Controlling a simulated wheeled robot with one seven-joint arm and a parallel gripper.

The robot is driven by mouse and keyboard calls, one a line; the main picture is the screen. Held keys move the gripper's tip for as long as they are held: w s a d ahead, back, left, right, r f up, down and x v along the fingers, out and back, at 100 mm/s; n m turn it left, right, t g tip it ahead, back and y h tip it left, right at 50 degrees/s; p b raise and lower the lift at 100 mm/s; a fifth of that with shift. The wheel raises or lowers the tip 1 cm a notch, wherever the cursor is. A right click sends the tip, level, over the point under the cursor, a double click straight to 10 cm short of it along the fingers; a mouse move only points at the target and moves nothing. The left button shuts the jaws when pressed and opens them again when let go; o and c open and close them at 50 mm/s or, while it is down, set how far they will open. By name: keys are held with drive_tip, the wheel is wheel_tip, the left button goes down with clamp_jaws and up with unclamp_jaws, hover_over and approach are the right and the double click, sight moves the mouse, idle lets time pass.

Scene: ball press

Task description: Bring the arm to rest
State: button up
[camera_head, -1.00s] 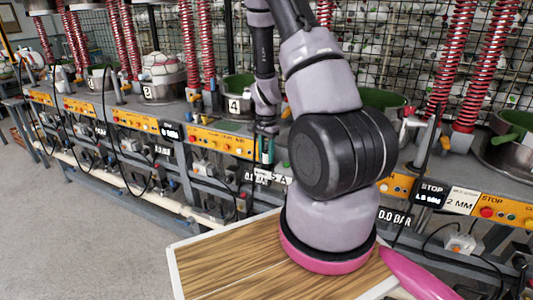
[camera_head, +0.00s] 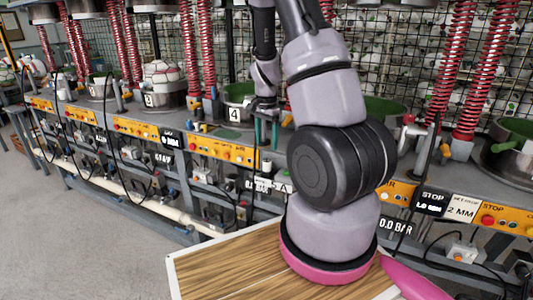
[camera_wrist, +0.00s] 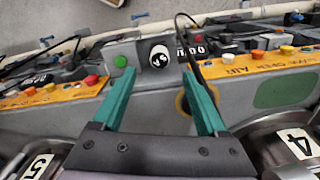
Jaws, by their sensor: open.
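My gripper (camera_head: 267,130) hangs at the end of my raised arm, in front of the press bench near the pot marked 4 (camera_head: 235,114). In the wrist view its two teal fingers (camera_wrist: 158,78) are spread apart with nothing between them. Beyond them is the bench front, with a green button (camera_wrist: 121,61) and a round black-and-white dial. The pot marked 4 (camera_wrist: 296,143) is at lower right in that view, and the pot marked 5 (camera_wrist: 38,166) is at lower left. My arm hides part of the bench in the head view.
The press bench (camera_head: 215,150) runs across the view with orange control panels (camera_head: 225,151), hanging black cables and red springs (camera_head: 475,75). A wood-topped surface (camera_head: 225,270) lies in front of my arm's base. Grey floor (camera_head: 90,235) is clear at left.

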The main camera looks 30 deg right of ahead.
drive_tip(key=shift+r, duration=0.9)
drive_tip(key=s+a+r+n+t+y, duration=0.1)
drive_tip(key=s+a+r+n+t, duration=0.15)
drive_tip(key=r, duration=0.55)
drive_tip(key=s+a+r+n+t+y, duration=0.15)
drive_tip(key=a+r, duration=0.25)
drive_tip(key=r, duration=0.5)
drive_tip(key=s+a+r+n+t, duration=0.1)
drive_tip(key=s+a+r+n, duration=0.1)
drive_tip(key=s+r, duration=0.4)
drive_tip(key=s+a+r+n+t, duration=0.2)
drive_tip(key=s+r, duration=0.4)
drive_tip(key=s, duration=0.3)
drive_tip(key=a+n, duration=0.1)
drive_tip(key=a, duration=0.1)
drive_tip(key=shift+s+a+r, duration=0.25)
drive_tip(key=shift+s+a, duration=0.05)
drive_tip(key=shift+h, duration=0.25)
